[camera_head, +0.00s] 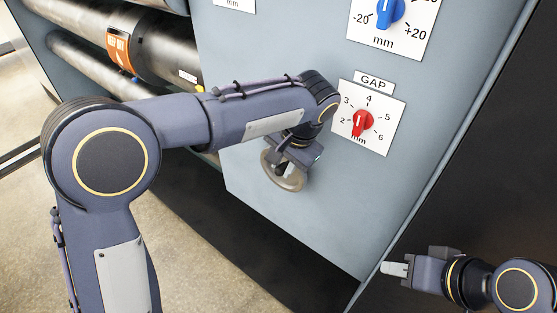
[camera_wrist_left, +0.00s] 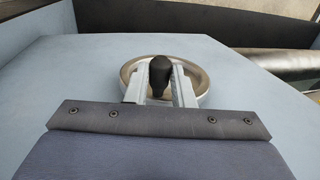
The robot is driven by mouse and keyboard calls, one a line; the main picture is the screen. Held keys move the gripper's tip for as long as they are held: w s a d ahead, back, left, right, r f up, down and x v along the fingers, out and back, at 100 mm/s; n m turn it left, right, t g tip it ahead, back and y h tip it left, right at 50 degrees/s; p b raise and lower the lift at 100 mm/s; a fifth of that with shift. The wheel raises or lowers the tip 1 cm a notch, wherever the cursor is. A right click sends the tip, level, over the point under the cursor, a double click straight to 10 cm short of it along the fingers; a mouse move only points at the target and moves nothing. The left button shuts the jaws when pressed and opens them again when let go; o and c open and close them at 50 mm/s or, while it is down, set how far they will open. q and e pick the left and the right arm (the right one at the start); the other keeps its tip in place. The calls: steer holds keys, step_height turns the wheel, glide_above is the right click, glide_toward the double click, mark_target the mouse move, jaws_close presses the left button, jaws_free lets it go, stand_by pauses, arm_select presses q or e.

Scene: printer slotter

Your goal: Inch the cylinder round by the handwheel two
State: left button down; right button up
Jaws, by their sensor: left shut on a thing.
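The handwheel (camera_head: 286,181), a round metal-rimmed wheel, sits on the blue-grey machine panel below the red dial and is partly hidden by my left gripper (camera_head: 284,154). In the left wrist view the wheel's rim (camera_wrist_left: 200,73) shows around a black knob (camera_wrist_left: 160,72). My left gripper (camera_wrist_left: 160,82) is shut on that knob, one finger on each side. The dark cylinder (camera_head: 165,48) lies at the upper left with an orange label around it. My right gripper (camera_head: 396,268) is at the lower right, away from the wheel; its finger gap is not clear.
The panel carries a red GAP dial (camera_head: 362,123) and a blue dial (camera_head: 390,12) to the right of the wheel. A thinner dark roller (camera_head: 85,62) runs below the cylinder. The concrete floor (camera_head: 215,245) is bare at the lower left.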

arm_select(q)
steer(key=shift+s+d+f+t+y, duration=0.3)
steer(key=shift+d+t+y, duration=0.1)
steer(key=shift+t+y, duration=0.15)
steer(key=c, duration=1.3)
jaws_free()
steer(key=shift+o, duration=0.2)
steer(key=shift+r, duration=0.1)
steer(key=v, duration=0.7)
steer(key=shift+d+r+b, duration=0.25)
steer(key=shift+r+b, duration=0.05)
steer(key=shift+b, duration=0.1)
steer(key=shift+s, duration=0.1)
steer(key=shift+c, duration=0.4)
